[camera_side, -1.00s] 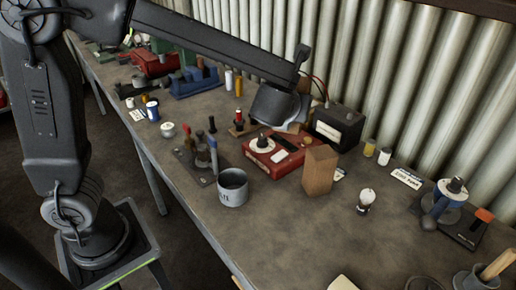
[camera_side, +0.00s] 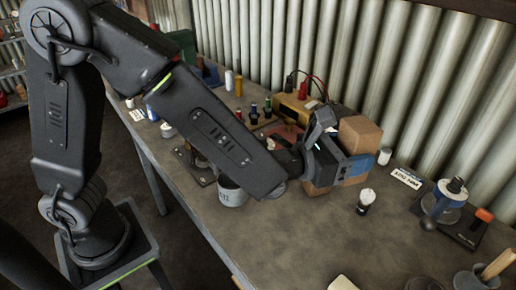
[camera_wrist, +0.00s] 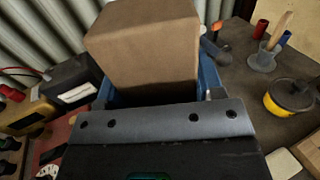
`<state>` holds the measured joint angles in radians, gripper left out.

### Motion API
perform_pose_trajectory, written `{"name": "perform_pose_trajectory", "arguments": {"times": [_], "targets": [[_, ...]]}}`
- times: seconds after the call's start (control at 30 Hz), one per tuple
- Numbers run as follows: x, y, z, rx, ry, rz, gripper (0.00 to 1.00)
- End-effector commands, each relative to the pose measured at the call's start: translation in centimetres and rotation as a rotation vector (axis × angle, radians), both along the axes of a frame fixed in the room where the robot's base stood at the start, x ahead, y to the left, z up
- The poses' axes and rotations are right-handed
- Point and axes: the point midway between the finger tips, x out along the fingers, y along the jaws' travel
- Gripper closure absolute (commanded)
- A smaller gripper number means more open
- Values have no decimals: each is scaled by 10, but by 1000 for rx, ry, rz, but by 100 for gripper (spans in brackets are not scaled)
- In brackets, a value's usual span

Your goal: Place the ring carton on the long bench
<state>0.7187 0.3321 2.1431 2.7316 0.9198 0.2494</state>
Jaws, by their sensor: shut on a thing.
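The ring carton, a plain brown box (camera_side: 361,134), is in my gripper (camera_side: 343,166) above the middle of the long bench (camera_side: 290,235). In the wrist view the carton (camera_wrist: 145,45) fills the upper middle, between the blue fingers of my gripper (camera_wrist: 155,92). My gripper is shut on it. In the side view a blue finger crosses the brown surface. Another brown patch (camera_side: 317,189) shows below the gripper; I cannot tell whether it is the same carton or a separate block. The carton's underside is hidden.
A shaving-brush-like item (camera_side: 366,199) stands just right of the gripper, with a white card (camera_side: 406,178) beyond. A grey mug (camera_side: 231,192) stands at the left, under my arm. A yellow meter (camera_side: 297,108) is behind. The front middle of the bench is clear.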

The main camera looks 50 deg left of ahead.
Motion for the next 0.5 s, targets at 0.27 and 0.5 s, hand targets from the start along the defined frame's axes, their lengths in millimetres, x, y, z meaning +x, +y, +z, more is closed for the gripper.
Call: {"name": "perform_pose_trajectory", "arguments": {"times": [0.27, 0.5], "targets": [[0, 0, -20, -11, -25, 1, 66], [-2, -15, -29, -10, -23, -1, 66]]}}
